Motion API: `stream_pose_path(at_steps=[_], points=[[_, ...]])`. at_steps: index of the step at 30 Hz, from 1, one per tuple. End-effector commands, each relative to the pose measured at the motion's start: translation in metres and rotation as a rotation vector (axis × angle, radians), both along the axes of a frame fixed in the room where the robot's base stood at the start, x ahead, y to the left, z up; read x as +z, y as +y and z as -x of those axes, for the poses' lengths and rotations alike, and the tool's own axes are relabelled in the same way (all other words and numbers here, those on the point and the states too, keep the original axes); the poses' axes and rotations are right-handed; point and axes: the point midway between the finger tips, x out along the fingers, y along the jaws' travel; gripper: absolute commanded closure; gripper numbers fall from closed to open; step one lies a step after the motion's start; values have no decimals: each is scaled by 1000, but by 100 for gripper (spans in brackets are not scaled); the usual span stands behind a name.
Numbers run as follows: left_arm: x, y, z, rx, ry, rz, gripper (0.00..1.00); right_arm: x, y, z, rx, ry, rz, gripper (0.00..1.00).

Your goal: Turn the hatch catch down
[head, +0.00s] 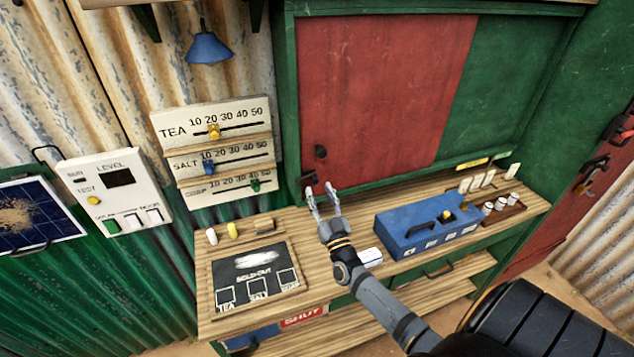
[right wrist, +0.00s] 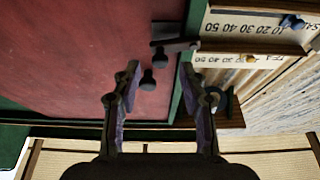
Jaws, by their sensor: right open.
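The red hatch panel (head: 375,90) fills the left part of the green frame on the counter. A dark round knob (head: 320,151) sits near its lower left corner. The dark hatch catch (head: 307,180) is on the frame's left edge, just beside my right gripper (head: 321,190). In the right wrist view the catch (right wrist: 178,46) is a dark bar reaching across from the frame onto the red panel, and the knob (right wrist: 148,80) shows close by. My right gripper (right wrist: 160,72) is open and empty, its fingers pointing at the panel. My left gripper is not in view.
A blue box (head: 400,228) stands on the wooden counter (head: 370,205) right of my right arm. A black sold-out board (head: 230,275) lies to the left. The slider scales (head: 222,150) hang on the wall left of the hatch. Small weights (head: 500,203) stand at right.

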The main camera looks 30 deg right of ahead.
Motion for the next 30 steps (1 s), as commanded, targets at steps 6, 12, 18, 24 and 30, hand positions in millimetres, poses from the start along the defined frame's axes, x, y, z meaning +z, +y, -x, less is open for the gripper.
stream_pose_path(at_steps=[6,12,18,24,30], points=[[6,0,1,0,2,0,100,11,-6,-25,-1,1,-1,57],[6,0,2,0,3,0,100,12,-7,-29,0,1,-1,57],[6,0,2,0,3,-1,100,12,-7,-29,0,1,0,68],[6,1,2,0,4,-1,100,12,-7,-28,0,1,0,95],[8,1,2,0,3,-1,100,11,-7,-28,0,-5,-28,100]])
